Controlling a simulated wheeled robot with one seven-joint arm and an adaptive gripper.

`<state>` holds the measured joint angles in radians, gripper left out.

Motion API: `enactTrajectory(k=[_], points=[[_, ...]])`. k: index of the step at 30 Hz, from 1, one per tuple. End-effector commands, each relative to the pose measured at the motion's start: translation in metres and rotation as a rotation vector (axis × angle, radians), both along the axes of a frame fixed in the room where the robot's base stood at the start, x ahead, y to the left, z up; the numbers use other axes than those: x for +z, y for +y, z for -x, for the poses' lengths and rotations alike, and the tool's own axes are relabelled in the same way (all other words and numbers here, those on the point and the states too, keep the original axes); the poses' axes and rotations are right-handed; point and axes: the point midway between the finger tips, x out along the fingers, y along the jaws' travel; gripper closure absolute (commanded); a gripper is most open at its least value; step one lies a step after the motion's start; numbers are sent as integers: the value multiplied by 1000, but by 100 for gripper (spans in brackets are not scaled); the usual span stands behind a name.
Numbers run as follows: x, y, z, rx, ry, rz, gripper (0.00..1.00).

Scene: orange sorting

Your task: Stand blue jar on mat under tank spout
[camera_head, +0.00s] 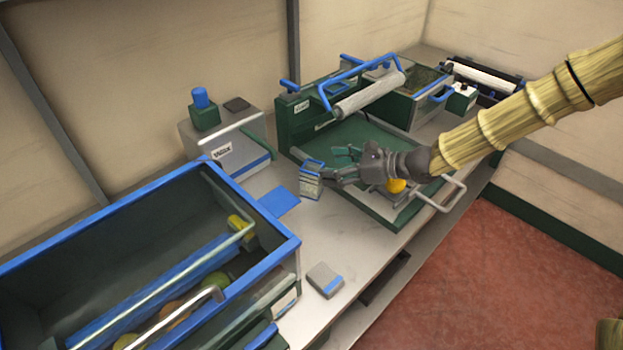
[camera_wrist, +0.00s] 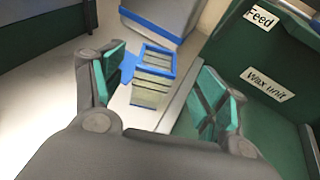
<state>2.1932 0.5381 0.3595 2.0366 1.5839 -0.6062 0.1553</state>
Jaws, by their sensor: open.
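The jar (camera_head: 311,184), a clear square container with a blue rim, stands on the bench. It also shows in the wrist view (camera_wrist: 152,88), ahead of and between my fingers, with its open top visible. My gripper (camera_head: 335,164) is open, to the right of the jar. In the wrist view my gripper (camera_wrist: 165,88) has a finger on each side, with gaps to the jar. The blue mat (camera_head: 279,201) lies left of the jar, before the grey tank (camera_head: 226,156). The mat (camera_wrist: 128,69) is partly hidden behind the jar in the wrist view. I cannot make out the spout clearly.
A large blue-rimmed bin (camera_head: 262,192) with fruit stands at the left. A green wax unit (camera_head: 369,212) with a roller (camera_head: 368,96) stands behind and under my gripper; an orange fruit (camera_head: 396,186) is there. A grey block (camera_head: 325,280) lies on the front bench, with bare bench around it.

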Motion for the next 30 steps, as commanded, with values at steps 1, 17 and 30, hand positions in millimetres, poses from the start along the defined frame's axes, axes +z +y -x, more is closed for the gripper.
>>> enactTrajectory(k=[1,17,30], points=[[-2,5,-1,2,2,0,27],[-14,39,-13,6,3,2,27],[-25,61,-23,3,0,0,27]])
